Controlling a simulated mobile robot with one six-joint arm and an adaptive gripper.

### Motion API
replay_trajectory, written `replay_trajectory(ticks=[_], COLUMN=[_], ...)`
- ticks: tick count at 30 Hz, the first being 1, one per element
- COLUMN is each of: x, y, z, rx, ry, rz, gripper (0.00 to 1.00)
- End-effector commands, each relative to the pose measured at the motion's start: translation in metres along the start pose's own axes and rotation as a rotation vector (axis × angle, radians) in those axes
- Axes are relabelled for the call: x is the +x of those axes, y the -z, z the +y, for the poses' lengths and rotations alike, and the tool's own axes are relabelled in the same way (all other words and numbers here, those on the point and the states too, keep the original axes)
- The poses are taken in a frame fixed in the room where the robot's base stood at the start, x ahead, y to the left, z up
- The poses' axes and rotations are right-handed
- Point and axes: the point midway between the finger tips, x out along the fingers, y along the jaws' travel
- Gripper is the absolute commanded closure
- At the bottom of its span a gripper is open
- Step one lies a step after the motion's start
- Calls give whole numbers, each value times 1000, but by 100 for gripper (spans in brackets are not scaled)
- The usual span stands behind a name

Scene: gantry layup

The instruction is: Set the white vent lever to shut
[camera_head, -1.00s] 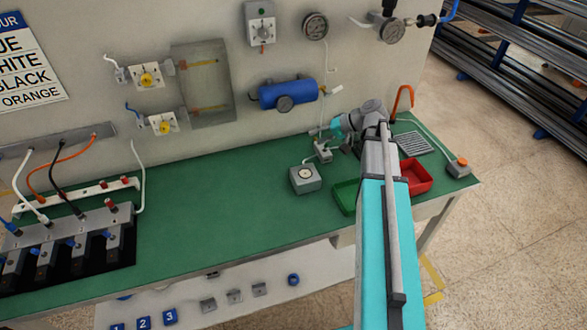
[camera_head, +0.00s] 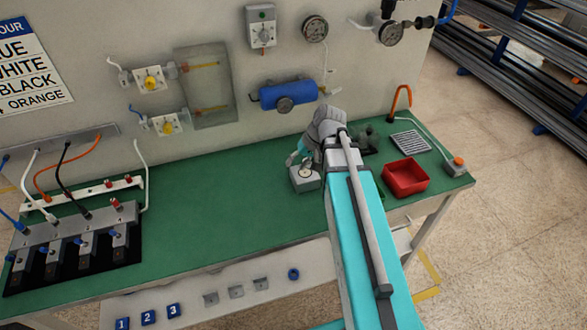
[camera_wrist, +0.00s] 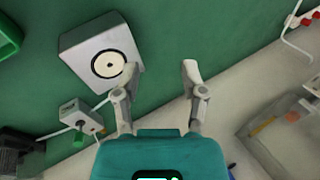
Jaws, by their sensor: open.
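A short white lever-like piece (camera_head: 330,90) sticks out at the right end of the blue tank (camera_head: 288,94) on the wall panel. Another pale handle (camera_head: 358,23) shows left of the upper right gauge fitting. I cannot tell which is the vent lever, nor its setting. My gripper (camera_head: 296,160) is below the tank, near the grey box with a round dial (camera_head: 305,178). In the wrist view my gripper (camera_wrist: 160,70) is open, with nothing between its fingers. The grey dial box (camera_wrist: 106,62) lies beside the left finger. No white lever is clearly seen there.
A red tray (camera_head: 405,178), a grey grille (camera_head: 411,143) and an orange hook (camera_head: 401,101) are at the bench's right end. A small box with a green lever (camera_wrist: 78,122) and a green tray (camera_wrist: 8,38) show in the wrist view. The bench middle (camera_head: 210,190) is clear.

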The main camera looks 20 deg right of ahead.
Motion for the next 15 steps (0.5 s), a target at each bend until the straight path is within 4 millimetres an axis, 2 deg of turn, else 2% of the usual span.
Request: replay_trajectory(ticks=[6, 15], x=[3, 5], y=[-19, -30], z=[-10, -14], rx=[-27, -44], ry=[-98, -171], rz=[-30, -48], gripper=[45, 45])
